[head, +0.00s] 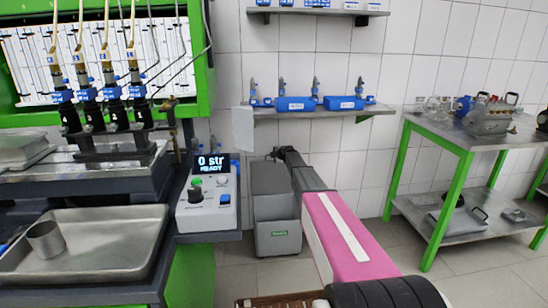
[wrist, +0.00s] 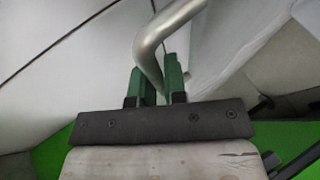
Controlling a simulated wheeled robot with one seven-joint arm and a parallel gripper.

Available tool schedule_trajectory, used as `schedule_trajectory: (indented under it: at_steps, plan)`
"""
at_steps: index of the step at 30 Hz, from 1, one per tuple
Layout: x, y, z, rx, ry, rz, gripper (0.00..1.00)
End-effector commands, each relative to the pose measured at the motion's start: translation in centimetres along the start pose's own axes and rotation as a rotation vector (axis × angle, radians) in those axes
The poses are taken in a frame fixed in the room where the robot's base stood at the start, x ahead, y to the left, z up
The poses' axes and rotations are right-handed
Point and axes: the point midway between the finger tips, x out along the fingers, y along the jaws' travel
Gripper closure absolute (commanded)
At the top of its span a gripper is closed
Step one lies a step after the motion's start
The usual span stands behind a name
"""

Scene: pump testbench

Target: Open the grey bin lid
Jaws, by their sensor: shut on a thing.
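My gripper (wrist: 155,78) is shut on a bent metal bar handle (wrist: 168,28); the bar passes between the two green fingers. In the head view my arm reaches to the back of the lid, and the handle and fingertips are too small to make out clearly there.
A control box (head: 208,200) reading "0 str READY" stands on the bench left of the bin. A steel tray (head: 120,235) holds a metal cup (head: 45,238). A wall shelf (head: 325,110) hangs above the bin. A green-legged table (head: 455,140) stands right; floor between is clear.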

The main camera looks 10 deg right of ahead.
Motion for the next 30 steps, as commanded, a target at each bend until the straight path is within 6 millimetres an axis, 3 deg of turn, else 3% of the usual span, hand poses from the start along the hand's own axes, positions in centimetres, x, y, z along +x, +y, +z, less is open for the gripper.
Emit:
schedule_trajectory:
  at_steps: [2, 3, 5, 19, 30]
  plan:
    - [0.0, 0.0, -0.1, 0.006, 0.000, 0.001, 1.00]
    - [0.0, 0.0, -0.1, 0.006, 0.000, 0.001, 0.78]
    - [0.0, 0.0, -0.1, 0.005, 0.001, 0.001, 0.63]
    - [-0.9, -0.1, 0.0, 0.002, -0.001, 0.000, 0.63]
    - [-7.0, 0.0, -0.2, 0.002, 0.000, 0.002, 0.63]
